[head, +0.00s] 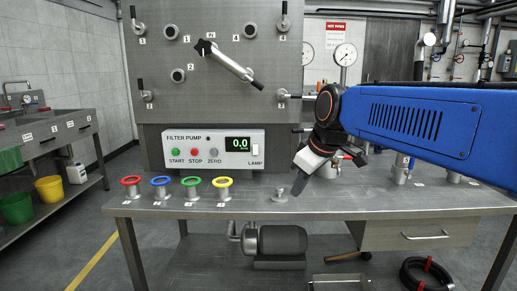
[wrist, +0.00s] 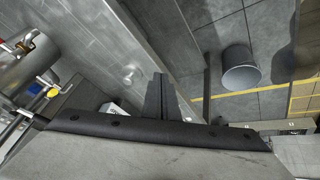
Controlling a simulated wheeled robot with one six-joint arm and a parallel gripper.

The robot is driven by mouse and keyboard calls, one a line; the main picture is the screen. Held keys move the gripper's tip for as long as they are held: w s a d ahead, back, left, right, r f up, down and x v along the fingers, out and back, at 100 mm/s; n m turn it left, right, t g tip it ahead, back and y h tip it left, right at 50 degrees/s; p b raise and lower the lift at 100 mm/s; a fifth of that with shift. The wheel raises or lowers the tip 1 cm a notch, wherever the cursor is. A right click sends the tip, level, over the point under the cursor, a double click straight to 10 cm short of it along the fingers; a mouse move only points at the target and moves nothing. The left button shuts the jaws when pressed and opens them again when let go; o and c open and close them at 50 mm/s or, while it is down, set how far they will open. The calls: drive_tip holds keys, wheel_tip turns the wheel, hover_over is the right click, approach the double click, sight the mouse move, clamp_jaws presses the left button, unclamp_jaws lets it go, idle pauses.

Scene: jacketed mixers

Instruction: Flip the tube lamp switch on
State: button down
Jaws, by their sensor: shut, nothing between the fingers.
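The lamp switch (head: 255,150) is a small white rocker at the right end of the white filter pump panel (head: 190,146), above the word LAMP. Its exact tilt is too small to tell. My gripper (head: 297,191) is to the right of the switch and lower, over the bench, pointing down and left, apart from the panel. Its dark fingers are together and empty; they also show in the wrist view (wrist: 164,96). I cannot make out the switch in the wrist view.
Green START, red STOP and grey ZERO buttons and a display reading 0.0 share the panel. Several coloured rings (head: 131,182) stand on the bench (head: 350,203) at left. A small metal fitting (head: 280,195) stands beside my gripper. Levers and valves crowd the grey board above.

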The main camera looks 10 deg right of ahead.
sight(255, 150)
drive_tip(key=w+r+n, duration=0.2)
drive_tip(key=w+r, duration=0.1)
drive_tip(key=w, duration=0.3)
drive_tip(key=w+a+r+n+y, duration=0.1)
drive_tip(key=w+r+n, duration=0.1)
drive_tip(key=w+r, duration=0.2)
drive_tip(key=w+a+r+n, duration=0.1)
drive_tip(key=w+r+n, duration=0.2)
drive_tip(key=w, duration=0.7)
drive_tip(key=shift+a+r+t, duration=0.25)
drive_tip(key=shift+r+t, duration=0.15)
drive_tip(key=w+a+f, duration=0.1)
drive_tip(key=w+f, duration=0.8)
drive_tip(key=shift+a, duration=0.15)
